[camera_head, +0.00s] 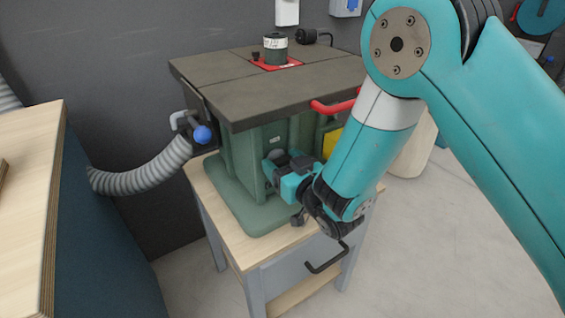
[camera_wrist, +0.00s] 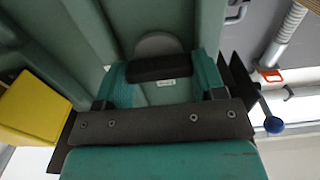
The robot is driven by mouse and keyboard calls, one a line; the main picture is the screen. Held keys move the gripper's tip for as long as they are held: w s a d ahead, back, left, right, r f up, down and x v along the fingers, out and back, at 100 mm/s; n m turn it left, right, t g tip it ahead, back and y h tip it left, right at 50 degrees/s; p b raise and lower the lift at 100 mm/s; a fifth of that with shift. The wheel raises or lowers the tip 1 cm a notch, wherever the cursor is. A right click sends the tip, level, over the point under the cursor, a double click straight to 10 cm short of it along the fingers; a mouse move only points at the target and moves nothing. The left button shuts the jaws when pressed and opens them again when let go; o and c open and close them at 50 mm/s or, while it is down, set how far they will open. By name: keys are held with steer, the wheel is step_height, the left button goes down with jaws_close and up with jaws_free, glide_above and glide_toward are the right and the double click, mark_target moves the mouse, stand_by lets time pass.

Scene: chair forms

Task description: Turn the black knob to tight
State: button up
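The black knob (camera_wrist: 163,68) shows in the wrist view as a dark bar in front of a round grey disc (camera_wrist: 158,42) on the green machine body. In the head view my gripper (camera_head: 284,168) is at the front of the green machine (camera_head: 240,165), below its dark table top, and largely hides the knob. In the wrist view the two teal fingers of my gripper (camera_wrist: 163,88) are apart, one at each end of the knob. No clear gap shows there, but I cannot tell whether they press on it. The knob's tight mark is not visible.
A yellow part (camera_wrist: 30,108) is beside the machine. A red handle (camera_head: 333,106) is under the table top's right edge. A blue ball handle (camera_head: 202,134) and a grey hose (camera_head: 140,178) are on the left. The wooden stand (camera_head: 285,240) has a dark drawer handle (camera_head: 327,258).

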steer(key=shift+c, duration=0.7)
steer(key=n+b, duration=0.2)
steer(key=n, duration=0.1)
steer(key=shift+f, duration=0.2)
steer(key=n+b, duration=0.2)
steer(key=n, duration=0.3)
steer(key=shift+s+a+n, duration=0.1)
steer(key=shift+n, duration=0.2)
steer(key=n, duration=0.4)
steer(key=shift+b, duration=0.35)
steer(key=shift+s+a+f+n, duration=0.1)
steer(key=shift+f+n, duration=0.05)
steer(key=shift+n, duration=2.55)
